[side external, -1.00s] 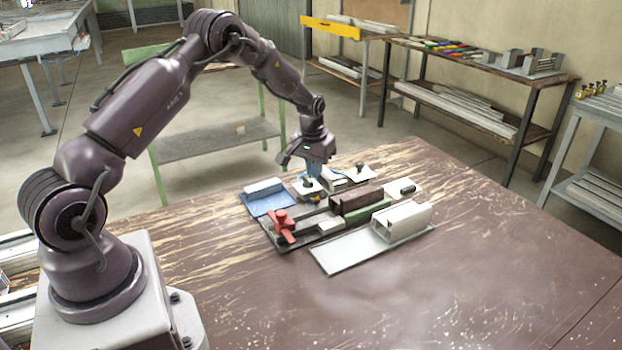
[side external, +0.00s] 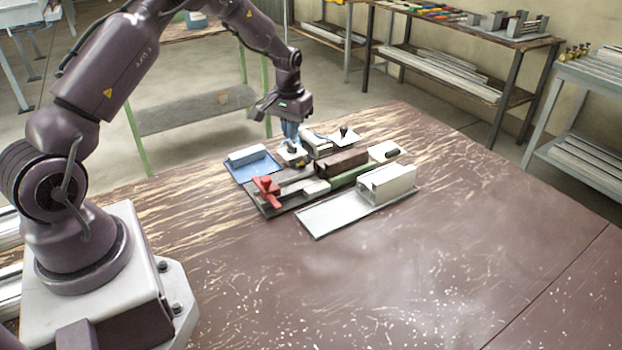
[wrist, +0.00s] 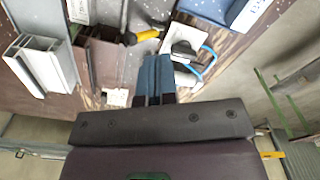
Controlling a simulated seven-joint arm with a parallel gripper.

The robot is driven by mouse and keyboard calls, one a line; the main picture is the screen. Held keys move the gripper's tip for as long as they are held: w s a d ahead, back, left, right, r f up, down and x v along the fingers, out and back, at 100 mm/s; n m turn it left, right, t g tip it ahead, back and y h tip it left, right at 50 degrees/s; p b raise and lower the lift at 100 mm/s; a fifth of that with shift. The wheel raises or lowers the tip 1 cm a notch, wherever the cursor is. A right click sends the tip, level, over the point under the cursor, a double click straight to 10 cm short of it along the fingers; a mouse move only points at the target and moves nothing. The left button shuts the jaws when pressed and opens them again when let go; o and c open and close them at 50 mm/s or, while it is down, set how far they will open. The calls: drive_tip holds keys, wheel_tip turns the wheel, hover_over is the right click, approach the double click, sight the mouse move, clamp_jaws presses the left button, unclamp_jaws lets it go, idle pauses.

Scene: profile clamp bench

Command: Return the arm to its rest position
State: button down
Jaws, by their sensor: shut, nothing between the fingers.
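My gripper (side external: 291,137) is above the back edge of the bench work, by a small white plate with a black knob (side external: 292,155). Its blue fingers are together and empty, which also shows in the wrist view (wrist: 155,62). Whether the fingertips clear the plate is hard to tell. The clamp fixture holds a brown profile block (side external: 342,160) and has a red clamp handle (side external: 266,190) at its left front. A white profile (side external: 388,182) rests on a pale plate (side external: 325,217) in front. A blue tray (side external: 258,172) with a light block stands at the left.
A yellow-and-black handled tool (wrist: 140,37) lies near the fingers in the wrist view, with a blue loop (wrist: 206,66) beside it. The brown table (side external: 400,270) is clear at the front and right. Shelves (side external: 440,75) stand behind, off the table.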

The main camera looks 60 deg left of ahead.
drive_tip(key=s+d+r+m+t, duration=0.5)
drive_tip(key=s+d+r, duration=1.7)
drive_tip(key=s+r, duration=0.2)
drive_tip(key=shift+s+r+m, duration=0.15)
drive_tip(key=shift+s+m, duration=0.25)
drive_tip(key=shift+s, duration=0.2)
